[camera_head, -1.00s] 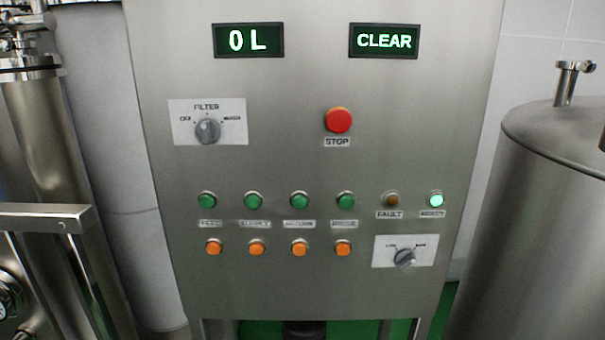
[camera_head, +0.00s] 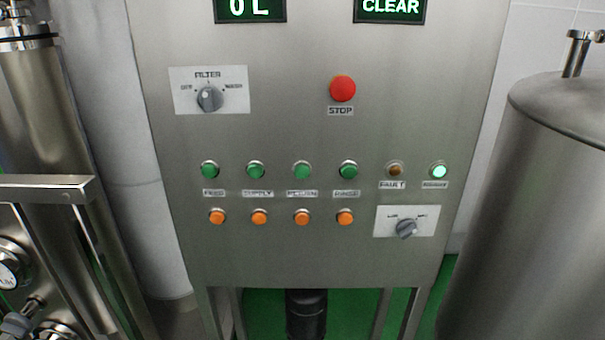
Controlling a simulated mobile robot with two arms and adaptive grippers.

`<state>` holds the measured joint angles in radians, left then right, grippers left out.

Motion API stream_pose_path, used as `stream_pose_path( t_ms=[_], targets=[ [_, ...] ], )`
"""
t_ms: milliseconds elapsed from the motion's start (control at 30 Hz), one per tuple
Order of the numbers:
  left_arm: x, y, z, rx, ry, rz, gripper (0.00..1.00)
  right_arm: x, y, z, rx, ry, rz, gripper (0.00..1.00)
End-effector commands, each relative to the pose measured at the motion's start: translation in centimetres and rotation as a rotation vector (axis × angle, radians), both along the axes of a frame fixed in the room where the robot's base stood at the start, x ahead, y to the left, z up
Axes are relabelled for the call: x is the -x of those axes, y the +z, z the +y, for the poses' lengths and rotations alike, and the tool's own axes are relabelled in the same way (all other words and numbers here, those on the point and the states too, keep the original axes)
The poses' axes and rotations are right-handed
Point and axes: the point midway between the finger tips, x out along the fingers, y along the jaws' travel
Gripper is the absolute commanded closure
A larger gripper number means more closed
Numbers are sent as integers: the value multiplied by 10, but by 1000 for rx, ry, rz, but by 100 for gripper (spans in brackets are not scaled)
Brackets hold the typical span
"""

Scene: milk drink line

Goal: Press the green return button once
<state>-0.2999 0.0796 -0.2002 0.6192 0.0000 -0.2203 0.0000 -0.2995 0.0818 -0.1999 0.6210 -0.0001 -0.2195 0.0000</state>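The green return button (camera_head: 302,170) is the third from the left in a row of green buttons on the steel control panel (camera_head: 290,130). Its label below is blurred but seems to read RETURN. Green buttons stand beside it: feed (camera_head: 210,170) and supply (camera_head: 256,170) to its left, rinse (camera_head: 348,170) to its right. An orange button (camera_head: 302,217) sits directly below it. Neither of my grippers is in view.
A red stop button (camera_head: 342,89), a filter knob (camera_head: 209,99) and a lower knob (camera_head: 406,229) are on the panel. A lamp (camera_head: 439,172) glows pale green; the fault lamp (camera_head: 395,170) looks unlit. Steel tanks stand right (camera_head: 540,190) and left (camera_head: 50,110). The panel front is unobstructed.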

Motion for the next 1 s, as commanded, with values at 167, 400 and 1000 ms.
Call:
stream_pose_path(
  t_ms=[167,400,1000],
  targets=[
    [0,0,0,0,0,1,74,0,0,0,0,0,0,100],
    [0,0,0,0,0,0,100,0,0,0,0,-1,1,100],
    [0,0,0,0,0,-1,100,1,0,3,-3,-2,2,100]
  ],
)
